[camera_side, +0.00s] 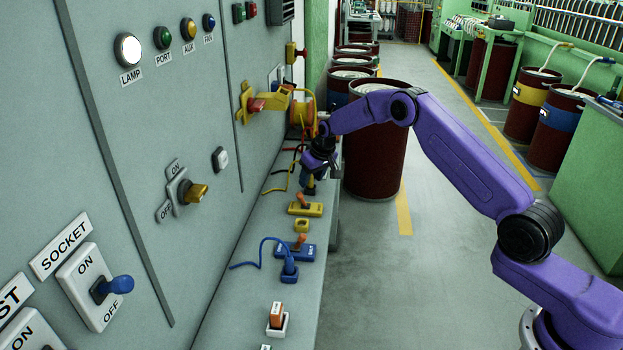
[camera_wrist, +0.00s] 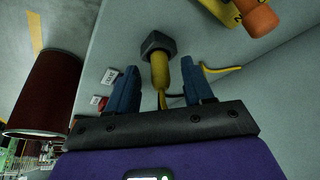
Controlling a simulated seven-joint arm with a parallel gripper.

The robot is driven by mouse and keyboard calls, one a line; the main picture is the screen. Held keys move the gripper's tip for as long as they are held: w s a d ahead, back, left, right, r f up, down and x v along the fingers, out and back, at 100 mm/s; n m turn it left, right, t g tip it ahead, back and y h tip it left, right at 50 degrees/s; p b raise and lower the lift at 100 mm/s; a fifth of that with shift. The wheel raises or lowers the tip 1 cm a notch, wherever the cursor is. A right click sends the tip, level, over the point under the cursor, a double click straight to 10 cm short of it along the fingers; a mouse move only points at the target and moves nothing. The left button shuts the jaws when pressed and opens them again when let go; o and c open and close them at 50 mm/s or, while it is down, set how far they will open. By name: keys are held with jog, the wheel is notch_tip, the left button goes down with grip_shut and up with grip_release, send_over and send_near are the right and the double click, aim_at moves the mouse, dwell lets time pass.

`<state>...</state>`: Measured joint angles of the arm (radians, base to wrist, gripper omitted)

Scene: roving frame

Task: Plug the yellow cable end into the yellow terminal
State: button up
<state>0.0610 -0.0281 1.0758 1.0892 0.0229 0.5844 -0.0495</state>
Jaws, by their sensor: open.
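The yellow cable end (camera_wrist: 160,72) shows in the wrist view, with a dark hexagonal piece at its far end. It lies between the two blue fingers of my gripper (camera_wrist: 158,88), with gaps visible on both sides. In the side view my gripper (camera_side: 314,168) is low over the grey bench, and the cable end is largely hidden by it. A small yellow terminal (camera_side: 302,225) stands on the bench, nearer the camera, beside a yellow block with an orange lever (camera_side: 306,209). Which of these two bears the terminal's opening is hard to tell.
A blue block (camera_side: 294,253) with an orange lever and a blue plug (camera_side: 289,271) sit farther forward on the bench. The grey panel (camera_side: 225,200) with knobs rises at left. A dark red drum (camera_side: 375,150) stands just beyond the bench, right of my gripper.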

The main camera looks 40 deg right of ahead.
jog(key=shift+w+f, duration=0.15)
jog(key=shift+f, duration=0.2)
grip_shut()
jog(key=shift+r, duration=0.1)
jog(key=shift+r, duration=2.2)
jog(key=shift+r, duration=0.1)
